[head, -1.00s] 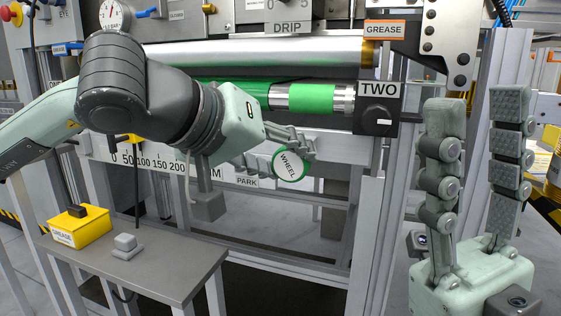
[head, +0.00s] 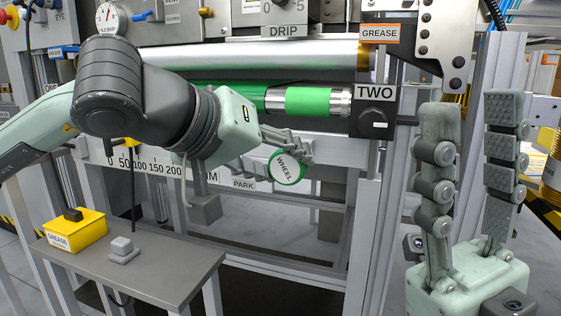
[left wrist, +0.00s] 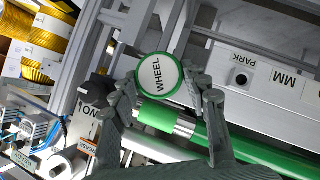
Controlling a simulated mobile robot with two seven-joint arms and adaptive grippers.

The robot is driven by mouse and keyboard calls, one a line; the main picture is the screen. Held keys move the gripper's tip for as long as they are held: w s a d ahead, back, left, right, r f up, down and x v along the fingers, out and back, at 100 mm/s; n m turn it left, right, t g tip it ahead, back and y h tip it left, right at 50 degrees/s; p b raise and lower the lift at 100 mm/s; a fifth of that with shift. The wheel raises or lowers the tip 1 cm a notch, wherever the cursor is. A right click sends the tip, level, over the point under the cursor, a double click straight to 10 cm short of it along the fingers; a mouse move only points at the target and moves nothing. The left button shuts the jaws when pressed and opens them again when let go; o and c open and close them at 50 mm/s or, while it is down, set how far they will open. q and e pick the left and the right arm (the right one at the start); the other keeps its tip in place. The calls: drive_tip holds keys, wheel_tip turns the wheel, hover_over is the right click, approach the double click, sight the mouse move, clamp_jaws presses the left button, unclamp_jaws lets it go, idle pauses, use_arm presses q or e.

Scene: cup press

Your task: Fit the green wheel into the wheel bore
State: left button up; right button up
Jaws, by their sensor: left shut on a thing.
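The green wheel (head: 286,167) is a disc with a green rim and a white face marked WHEEL. My left gripper (head: 283,152) is shut on it, below the green roller; the left wrist view shows the wheel (left wrist: 158,82) between the two fingertips (left wrist: 158,92). A dark round opening (left wrist: 241,78) shows in the pale panel near the PARK label, apart from the wheel. I cannot tell if it is the wheel bore. My right gripper (head: 473,150) is open and empty at the right, its fingers pointing up.
A green and silver roller (head: 310,101) runs to a block labelled TWO (head: 375,93). A scale rail with a PARK label (head: 244,184) lies behind the left gripper. A grey table (head: 165,275) holds a yellow grease box (head: 75,232) and a small grey block (head: 123,248).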

use_arm(q)
drive_tip(key=shift+w+d, duration=0.2)
drive_tip(key=shift+w, duration=0.45)
drive_tip(key=shift+w+d, duration=0.25)
drive_tip(key=shift+w, duration=0.4)
drive_tip(key=shift+w+d, duration=0.2)
drive_tip(key=shift+w, duration=0.45)
drive_tip(key=o, duration=1.5)
drive_tip(key=v, duration=1.2)
drive_tip(key=shift+a, duration=0.1)
